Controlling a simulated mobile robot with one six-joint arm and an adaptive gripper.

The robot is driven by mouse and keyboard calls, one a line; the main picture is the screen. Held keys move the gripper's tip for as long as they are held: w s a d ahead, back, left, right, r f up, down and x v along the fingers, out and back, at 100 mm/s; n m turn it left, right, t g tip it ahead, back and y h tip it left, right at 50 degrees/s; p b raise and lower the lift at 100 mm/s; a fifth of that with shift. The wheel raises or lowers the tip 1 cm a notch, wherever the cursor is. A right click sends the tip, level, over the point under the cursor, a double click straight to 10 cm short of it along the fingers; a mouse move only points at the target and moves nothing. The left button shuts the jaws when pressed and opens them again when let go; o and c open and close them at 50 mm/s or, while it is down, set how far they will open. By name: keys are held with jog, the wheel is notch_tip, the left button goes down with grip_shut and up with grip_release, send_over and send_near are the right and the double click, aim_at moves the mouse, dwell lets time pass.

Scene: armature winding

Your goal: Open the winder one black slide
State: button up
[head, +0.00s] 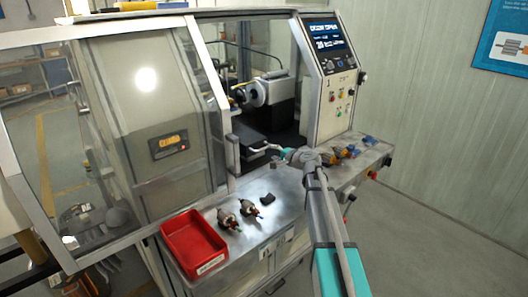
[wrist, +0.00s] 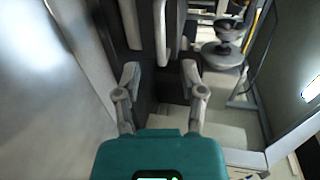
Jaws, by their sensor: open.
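The winder (head: 330,110) is a grey-white cabinet with a screen panel on its right. Its front door (head: 120,110) stands to the left, leaving the work bay visible. Inside are a round metal spindle head (head: 256,93) and black parts (head: 286,116); I cannot tell which of these is the black slide. My gripper (head: 262,149) is at the bay's front edge, pointing left into it. In the wrist view my gripper (wrist: 160,82) is open and empty, its two fingers apart. Dark upright parts (wrist: 140,70) with pale bars show beyond the fingers. Contact cannot be told.
A red tray (head: 194,243) sits on the front ledge, with two small wound armatures (head: 238,214) and a small dark block (head: 267,199) beside it. More orange and blue parts (head: 350,150) lie on the ledge right of my arm. The floor to the right is clear.

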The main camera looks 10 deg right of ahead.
aim_at(263, 149)
jog(key=b+x, duration=0.1)
jog(key=x, duration=0.6)
jog(key=shift+w+a+f, duration=0.1)
jog(key=shift+w+a, duration=0.05)
jog(key=shift+w, duration=0.1)
jog(key=shift+c, duration=0.2)
grip_shut()
